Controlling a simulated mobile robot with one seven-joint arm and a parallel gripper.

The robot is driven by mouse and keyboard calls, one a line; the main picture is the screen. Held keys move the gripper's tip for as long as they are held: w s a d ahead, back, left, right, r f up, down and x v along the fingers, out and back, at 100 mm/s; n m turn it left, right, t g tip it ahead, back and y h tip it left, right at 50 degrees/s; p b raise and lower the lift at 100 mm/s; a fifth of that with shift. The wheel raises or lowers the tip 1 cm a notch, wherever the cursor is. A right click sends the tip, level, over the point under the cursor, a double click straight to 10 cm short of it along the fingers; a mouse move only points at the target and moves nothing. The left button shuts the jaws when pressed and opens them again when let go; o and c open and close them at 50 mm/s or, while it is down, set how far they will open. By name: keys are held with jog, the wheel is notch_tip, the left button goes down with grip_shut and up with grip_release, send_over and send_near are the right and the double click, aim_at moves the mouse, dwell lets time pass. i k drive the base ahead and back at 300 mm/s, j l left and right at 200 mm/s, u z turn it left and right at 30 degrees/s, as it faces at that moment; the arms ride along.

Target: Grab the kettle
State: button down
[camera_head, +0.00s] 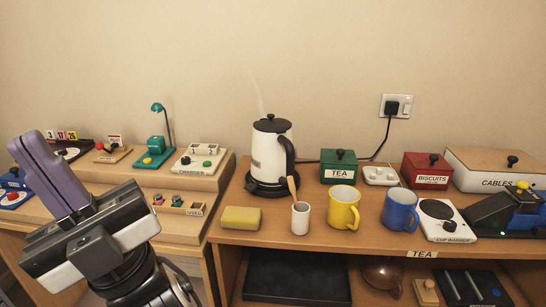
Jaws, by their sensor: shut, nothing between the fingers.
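The kettle (269,155) is white with a black lid, black handle on its right side and a black base (267,188). It stands upright on the wooden shelf top, with faint steam rising above it. My gripper (35,145) is at the far left of the head view, well apart from the kettle. Its purple fingers are together, pointing up and left, with nothing between them.
In front of the kettle are a yellow sponge (240,219), a white cup (300,218) with a wooden stick, a yellow mug (343,208) and a blue mug (400,210). A green TEA box (338,167) stands right of it. A cord runs behind to the socket (396,106).

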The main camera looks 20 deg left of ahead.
aim_at(272, 158)
jog(key=j+z, duration=0.25)
jog(key=z, duration=0.15)
jog(key=j+z, duration=0.25)
jog(key=z, duration=0.15)
jog(key=j+z, duration=0.15)
jog(key=j, duration=0.35)
jog(key=k+j+z, duration=0.15)
jog(key=j, duration=0.85)
jog(key=k+j, duration=0.15)
jog(key=j, duration=0.3)
jog(key=i+j+z, duration=0.05)
